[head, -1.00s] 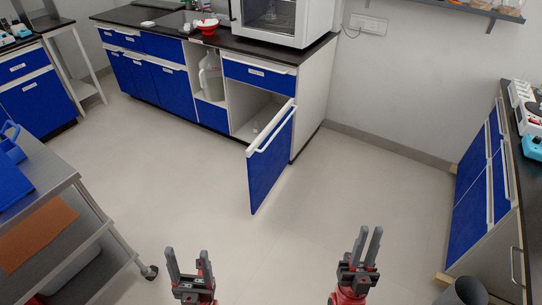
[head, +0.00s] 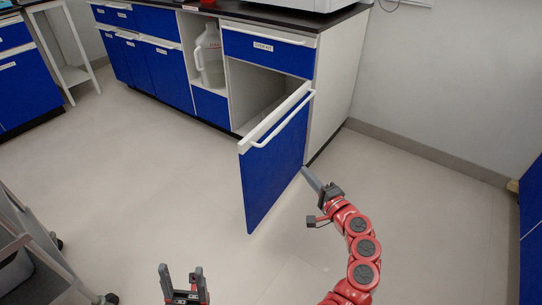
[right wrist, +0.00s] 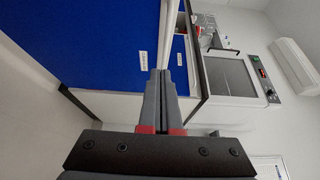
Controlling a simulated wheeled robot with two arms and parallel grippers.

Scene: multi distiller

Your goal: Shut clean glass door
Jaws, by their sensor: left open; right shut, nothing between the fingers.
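The blue cabinet door (head: 275,170) stands wide open, swung out from the lower right compartment. Its face with the white bar handle (head: 283,121) is turned to the right. A large blue panel (right wrist: 100,35) with a small label fills the upper left of the right wrist view; I take it to be this door. My right gripper (head: 308,172) is shut and empty, its tips close to the lower right part of the door; I cannot tell whether they touch. Its closed fingers (right wrist: 163,76) show in the right wrist view. My left gripper (head: 182,270) is open and empty, low over the floor.
A blue drawer (head: 268,48) above the opening is closed. A large plastic jug (head: 209,55) stands in the open shelf to the left. A grey cart (head: 35,245) is at the lower left. Floor (head: 160,165) left of the door is clear.

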